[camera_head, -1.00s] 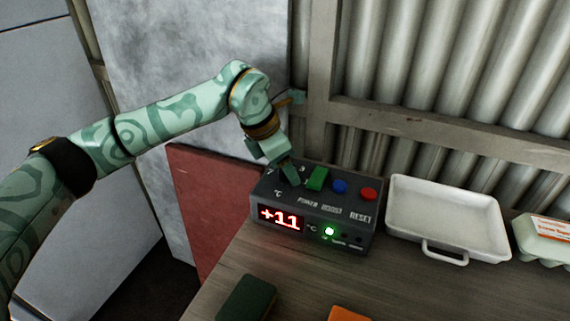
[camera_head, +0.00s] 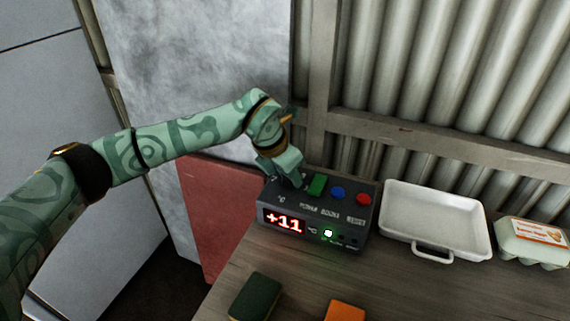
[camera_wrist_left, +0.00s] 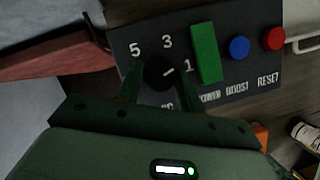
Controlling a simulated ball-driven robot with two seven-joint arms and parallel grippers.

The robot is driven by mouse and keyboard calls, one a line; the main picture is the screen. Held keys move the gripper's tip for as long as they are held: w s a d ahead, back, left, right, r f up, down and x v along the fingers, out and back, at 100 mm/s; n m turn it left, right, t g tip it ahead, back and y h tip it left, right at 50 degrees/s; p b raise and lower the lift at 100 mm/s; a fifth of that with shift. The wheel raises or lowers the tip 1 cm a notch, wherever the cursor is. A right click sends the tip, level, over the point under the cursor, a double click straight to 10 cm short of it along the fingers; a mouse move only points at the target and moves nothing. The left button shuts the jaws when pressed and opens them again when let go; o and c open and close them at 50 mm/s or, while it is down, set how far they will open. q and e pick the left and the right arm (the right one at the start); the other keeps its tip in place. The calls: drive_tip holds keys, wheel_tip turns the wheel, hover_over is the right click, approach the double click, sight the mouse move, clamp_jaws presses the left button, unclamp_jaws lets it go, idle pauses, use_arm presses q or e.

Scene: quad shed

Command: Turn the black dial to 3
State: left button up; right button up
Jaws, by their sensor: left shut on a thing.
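The control box (camera_head: 330,218) stands on the table, with a red display reading +11. My left gripper (camera_head: 294,178) is down on its left top part, over the black dial. The left wrist view shows the black dial (camera_wrist_left: 158,73) between the two fingers of my left gripper (camera_wrist_left: 159,76), shut on it. In the head view the dial is hidden behind the gripper. My right gripper is out of view.
Beside the dial are a green switch (camera_head: 317,184), a blue button (camera_head: 338,193) and a red button (camera_head: 363,199). A green light glows on the box front. A white tray (camera_head: 436,247) and an egg carton (camera_head: 535,240) stand to the right; green and orange blocks lie in front.

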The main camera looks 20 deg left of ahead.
use_arm(q)
drive_tip(key=n+p, duration=0.1)
drive_tip(key=p, duration=0.1)
drive_tip(key=n+y+p, duration=0.1)
drive_tip(key=n+p, duration=0.1)
drive_tip(key=n+y+p, duration=0.1)
drive_tip(key=n+p, duration=0.1)
drive_tip(key=shift+d+r+t, duration=0.15)
drive_tip(key=shift+r+t, duration=0.15)
drive_tip(key=shift+f+n+y+p, duration=0.25)
drive_tip(key=shift+n+y+p, duration=0.35)
drive_tip(key=shift+n+p, duration=0.8)
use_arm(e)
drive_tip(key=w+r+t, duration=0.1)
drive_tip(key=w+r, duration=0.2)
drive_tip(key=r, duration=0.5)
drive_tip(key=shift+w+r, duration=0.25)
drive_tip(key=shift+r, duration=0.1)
use_arm(q)
drive_tip(key=shift+n, duration=0.3)
drive_tip(key=o, duration=1)
